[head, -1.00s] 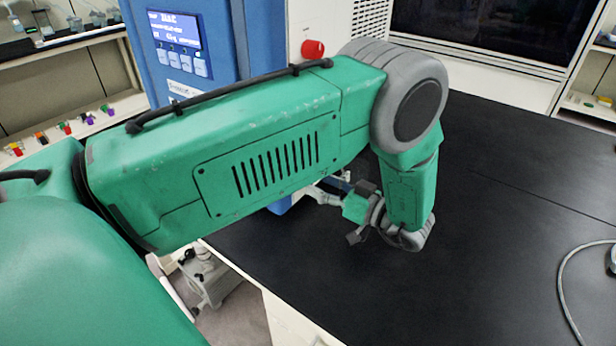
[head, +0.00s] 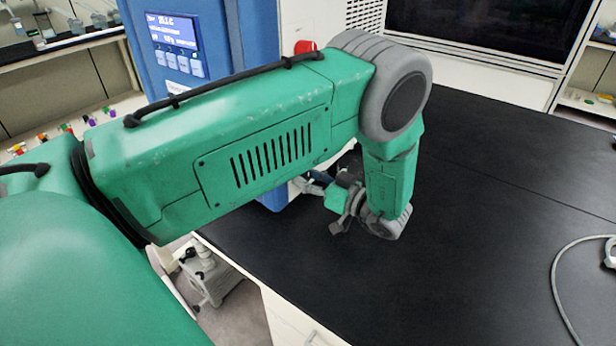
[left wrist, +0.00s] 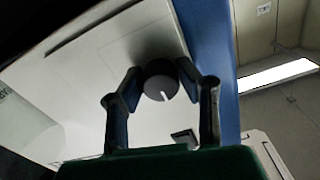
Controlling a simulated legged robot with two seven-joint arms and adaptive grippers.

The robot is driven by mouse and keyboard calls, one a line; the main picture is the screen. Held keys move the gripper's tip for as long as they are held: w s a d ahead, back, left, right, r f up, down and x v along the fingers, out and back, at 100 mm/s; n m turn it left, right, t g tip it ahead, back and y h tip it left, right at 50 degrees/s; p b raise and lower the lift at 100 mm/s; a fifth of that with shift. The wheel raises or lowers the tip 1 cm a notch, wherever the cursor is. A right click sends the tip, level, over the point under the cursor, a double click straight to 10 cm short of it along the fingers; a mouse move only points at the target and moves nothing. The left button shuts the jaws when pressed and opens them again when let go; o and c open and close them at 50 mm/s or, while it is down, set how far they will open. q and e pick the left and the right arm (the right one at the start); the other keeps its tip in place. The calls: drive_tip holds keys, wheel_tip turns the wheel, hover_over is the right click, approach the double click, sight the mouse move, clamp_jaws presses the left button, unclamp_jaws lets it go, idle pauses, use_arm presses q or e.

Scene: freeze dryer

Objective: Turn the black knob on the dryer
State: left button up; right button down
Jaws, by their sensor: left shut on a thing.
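The blue and white dryer (head: 160,75) stands at the upper left in the head view, with a lit display and buttons. In the left wrist view, the black knob (left wrist: 161,80), with a white pointer mark, sits on the dryer's pale panel. My left gripper (left wrist: 159,84) has one finger on each side of the knob and is shut on it. In the head view my left arm crosses the picture, and the left gripper (head: 312,184) reaches the dryer's side low behind the forearm. The knob is hidden there. My right gripper is out of view.
A red knob (head: 305,47) shows on the dryer above my arm. The black bench top (head: 470,220) is clear to the right, apart from a grey cable (head: 556,275) at the right edge. A shelf with small coloured items (head: 65,128) is at the left.

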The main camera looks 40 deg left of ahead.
use_arm(q)
drive_tip(key=shift+w, duration=0.1)
drive_tip(key=shift+r, duration=0.1)
drive_tip(key=shift+m, duration=0.4)
drive_tip(key=m, duration=0.3)
drive_tip(key=shift+r+m, duration=0.1)
drive_tip(key=shift+m, duration=0.3)
drive_tip(key=m+p, duration=0.1)
drive_tip(key=m, duration=0.8)
drive_tip(key=shift+m+p, duration=0.35)
drive_tip(key=shift+m, duration=1.45)
drive_tip(key=shift+d, duration=0.1)
